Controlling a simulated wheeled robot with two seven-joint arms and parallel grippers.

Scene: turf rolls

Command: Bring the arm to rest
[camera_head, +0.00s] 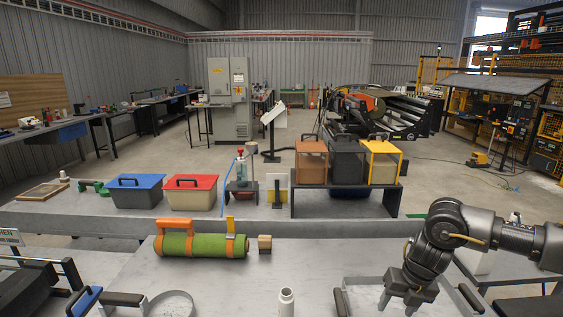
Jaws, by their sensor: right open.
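My right gripper (403,297) hangs at the lower right of the head view, fingers pointing down, over a grey tray (350,300) on the near table. Its fingers are apart and nothing shows between them. My right arm comes in from the right edge, bent down at the wrist. My left gripper is not in the picture. A green turf roll (205,245) with orange bands and an orange handle lies on the near table, left of centre, well apart from the gripper.
A small wooden block (264,243) sits beside the roll. A white bottle (286,302) stands at the front edge. Blue-lidded (136,191) and red-lidded (190,192) bins stand behind, and orange, black and yellow boxes (346,160) sit on a dark stand. The table between bottle and roll is clear.

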